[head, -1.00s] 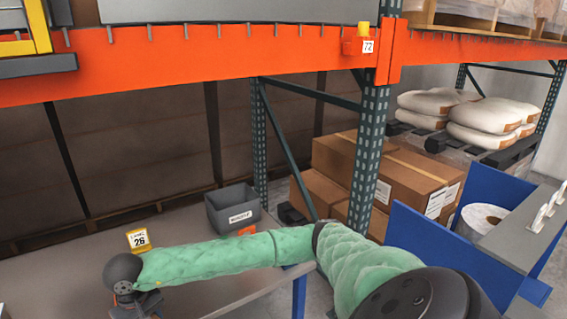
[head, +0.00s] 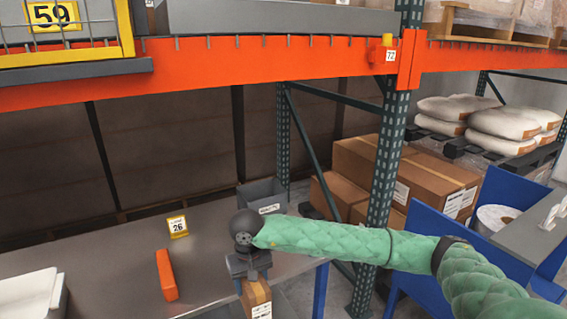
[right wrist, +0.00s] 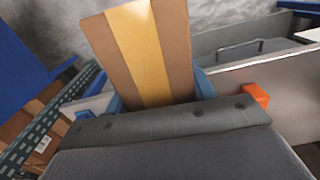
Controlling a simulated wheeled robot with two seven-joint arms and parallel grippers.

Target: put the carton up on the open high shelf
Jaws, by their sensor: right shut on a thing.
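A small brown carton (head: 258,298) with a white label hangs upright below my right gripper (head: 250,276), which is shut on it. In the head view they are at the bottom centre, by the right end of the grey table. In the right wrist view the carton (right wrist: 148,50) shows a broad yellow tape stripe between the fingers (right wrist: 160,95). The high shelf's orange beam (head: 260,62) crosses the top of the head view, well above the gripper. A long grey panel stands over the beam; the shelf surface is hidden. My left gripper is out of view.
On the table (head: 110,270) are an orange block (head: 166,275), a yellow 26 sign (head: 178,227) and a grey bin (head: 263,195). A perforated upright (head: 390,150) stands to the right. A yellow cage marked 59 (head: 70,30) is at the upper left. Blue panels (head: 425,235) stand at the right.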

